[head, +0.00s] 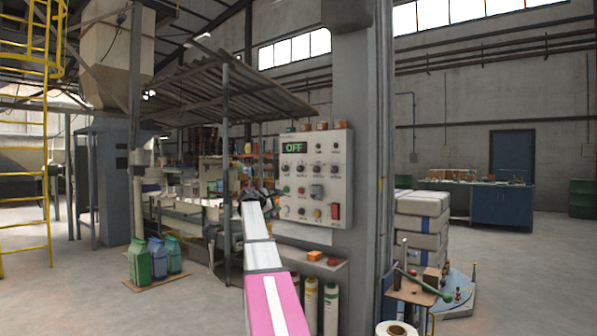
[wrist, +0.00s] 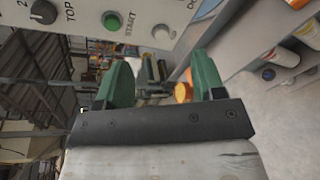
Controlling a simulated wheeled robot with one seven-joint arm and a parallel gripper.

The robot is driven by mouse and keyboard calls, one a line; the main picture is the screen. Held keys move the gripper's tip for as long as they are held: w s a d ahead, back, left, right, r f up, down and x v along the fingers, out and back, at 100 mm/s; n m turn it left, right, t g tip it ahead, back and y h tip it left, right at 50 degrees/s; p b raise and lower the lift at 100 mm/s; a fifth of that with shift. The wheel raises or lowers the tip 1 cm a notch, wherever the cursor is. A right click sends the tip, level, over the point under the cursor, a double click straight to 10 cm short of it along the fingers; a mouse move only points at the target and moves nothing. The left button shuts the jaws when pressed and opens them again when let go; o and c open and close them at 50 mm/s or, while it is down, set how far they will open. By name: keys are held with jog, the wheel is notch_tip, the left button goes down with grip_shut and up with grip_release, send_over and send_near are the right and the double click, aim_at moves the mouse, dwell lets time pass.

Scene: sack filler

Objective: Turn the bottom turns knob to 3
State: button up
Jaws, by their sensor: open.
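The control panel (head: 316,150) is a pale box on a grey column, with a green display reading OFF and rows of small dark knobs and coloured buttons. Its labels are too small to read in the head view, so I cannot tell which is the bottom turns knob. In the wrist view, a dark knob (wrist: 43,12) sits beside lettering that begins "TOP". A green START button (wrist: 112,22) and a white button (wrist: 162,35) are near it. My gripper (wrist: 163,82) is open and empty, its green fingers apart, just off the panel's lower left side.
A shelf (head: 290,254) below the panel holds an orange item (head: 314,255) and a red one. Bottles stand beneath it. A small stand with a green-handled lever (head: 430,288) is to the right. Open floor lies left and right.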

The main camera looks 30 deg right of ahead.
aim_at(299, 169)
jog(key=d+r+n+h, duration=0.1)
jog(key=d+r, duration=0.2)
jog(key=r, duration=0.4)
jog(key=d+r+n+h, duration=0.1)
jog(key=d+r+h, duration=0.15)
jog(key=r, duration=0.55)
jog(key=shift+y, duration=0.35)
jog(key=x, duration=1.1)
jog(key=shift+f, duration=0.2)
jog(key=c, duration=0.9)
